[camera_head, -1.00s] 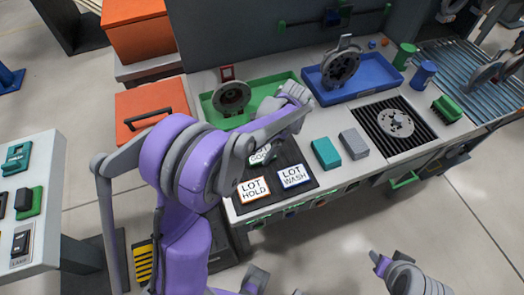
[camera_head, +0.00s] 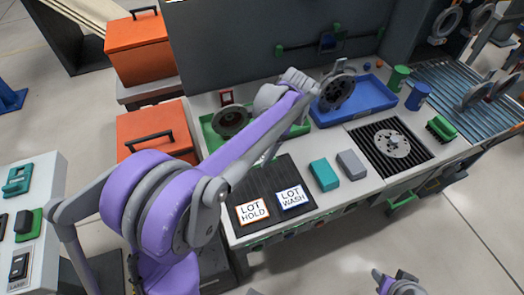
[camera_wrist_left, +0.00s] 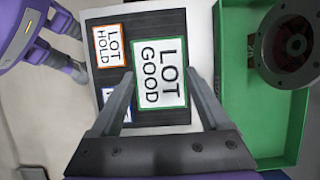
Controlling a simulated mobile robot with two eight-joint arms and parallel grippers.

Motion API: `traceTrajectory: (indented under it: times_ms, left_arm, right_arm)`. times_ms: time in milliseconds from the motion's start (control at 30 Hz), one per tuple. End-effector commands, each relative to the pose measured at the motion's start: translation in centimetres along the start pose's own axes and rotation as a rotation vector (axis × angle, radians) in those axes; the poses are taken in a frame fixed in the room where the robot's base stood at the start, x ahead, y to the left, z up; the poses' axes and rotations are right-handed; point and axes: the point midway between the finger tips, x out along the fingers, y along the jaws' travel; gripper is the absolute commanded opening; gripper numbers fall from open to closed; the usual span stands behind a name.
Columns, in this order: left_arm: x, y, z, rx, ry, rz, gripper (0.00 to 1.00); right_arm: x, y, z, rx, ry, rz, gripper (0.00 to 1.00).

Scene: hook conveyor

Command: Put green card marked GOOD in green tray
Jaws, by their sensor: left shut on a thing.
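The green-bordered card reading LOT GOOD (camera_wrist_left: 161,72) is between the fingers of my left gripper (camera_wrist_left: 160,80) in the left wrist view. The gripper is shut on it and holds it above the black mat. In the head view my forearm mostly hides this gripper and the card. The green tray (camera_wrist_left: 236,140) is just right of the card in the wrist view, with a grey ring-shaped part (camera_wrist_left: 286,45) in it. In the head view the green tray (camera_head: 208,137) lies behind the mat, partly covered by my arm. At the bottom right my right gripper (camera_head: 384,281) is only partly visible.
LOT HOLD (camera_head: 253,212) and LOT WASH (camera_head: 291,196) cards lie on the black mat (camera_head: 262,183). A teal block (camera_head: 324,175) and grey block (camera_head: 351,165) sit right of it. A blue tray (camera_head: 375,97) with a ring part stands beyond.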

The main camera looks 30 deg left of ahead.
Motion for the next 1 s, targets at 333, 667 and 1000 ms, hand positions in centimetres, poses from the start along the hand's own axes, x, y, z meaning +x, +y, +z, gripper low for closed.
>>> traceTrajectory:
  times_ms: [333, 667, 1000]
  left_arm:
    - [-1.4, 0.0, 0.6, 0.000, 0.000, 0.000, 0.27]
    - [-2.2, 0.0, 0.9, 0.000, 0.000, 0.000, 0.27]
    - [-1.9, -0.8, 0.7, 0.038, 0.000, -0.016, 0.27]
  right_arm:
    - [-0.8, 0.0, -0.8, 0.000, 0.006, 0.000, 0.50]
    - [-1.2, 0.0, -1.1, 0.000, 0.009, 0.000, 0.50]
    - [-1.1, 0.0, -1.0, 0.000, 0.008, 0.000, 0.50]
